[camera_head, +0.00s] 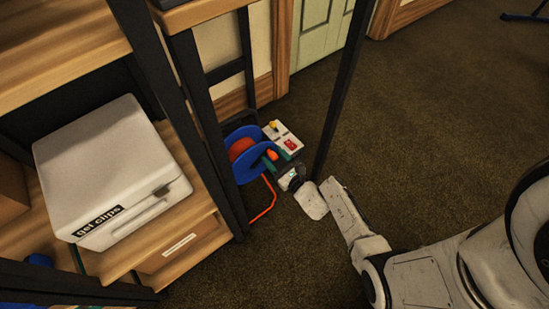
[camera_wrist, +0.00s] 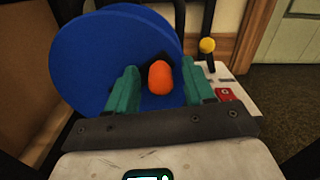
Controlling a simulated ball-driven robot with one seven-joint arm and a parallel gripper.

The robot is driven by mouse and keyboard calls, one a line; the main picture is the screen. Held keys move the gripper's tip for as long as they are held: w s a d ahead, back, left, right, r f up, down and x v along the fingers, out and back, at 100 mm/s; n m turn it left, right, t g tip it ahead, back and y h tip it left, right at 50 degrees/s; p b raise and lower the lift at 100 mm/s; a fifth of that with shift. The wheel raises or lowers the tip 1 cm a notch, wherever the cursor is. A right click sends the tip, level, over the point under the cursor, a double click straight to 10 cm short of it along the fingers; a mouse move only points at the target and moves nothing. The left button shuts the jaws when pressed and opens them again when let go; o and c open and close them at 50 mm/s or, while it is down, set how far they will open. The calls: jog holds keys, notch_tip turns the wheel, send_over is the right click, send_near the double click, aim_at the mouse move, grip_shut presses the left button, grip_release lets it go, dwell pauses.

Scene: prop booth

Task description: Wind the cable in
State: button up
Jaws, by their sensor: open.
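The cable reel has two blue discs (camera_head: 262,139) with orange-red cable (camera_head: 240,149) wound between them. A loose length of orange cable (camera_head: 267,204) runs down from it towards the floor. An orange knob (camera_head: 272,155) stands out from the near disc, and it also shows in the wrist view (camera_wrist: 160,77). My gripper (camera_wrist: 162,88) is open, with its teal fingers to the left and right of the knob. I cannot tell whether either finger touches it. In the wrist view the near blue disc (camera_wrist: 85,65) fills the space behind the fingers.
A pale box (camera_head: 288,138) with a yellow-topped lever and a red patch sits right beside the reel. Black shelf posts (camera_head: 345,85) stand close to my arm. A white "gel clips" case (camera_head: 105,165) is on the left shelf.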

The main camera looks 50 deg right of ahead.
jog(key=shift+w, duration=0.1)
jog(key=shift+c, duration=0.4)
grip_shut()
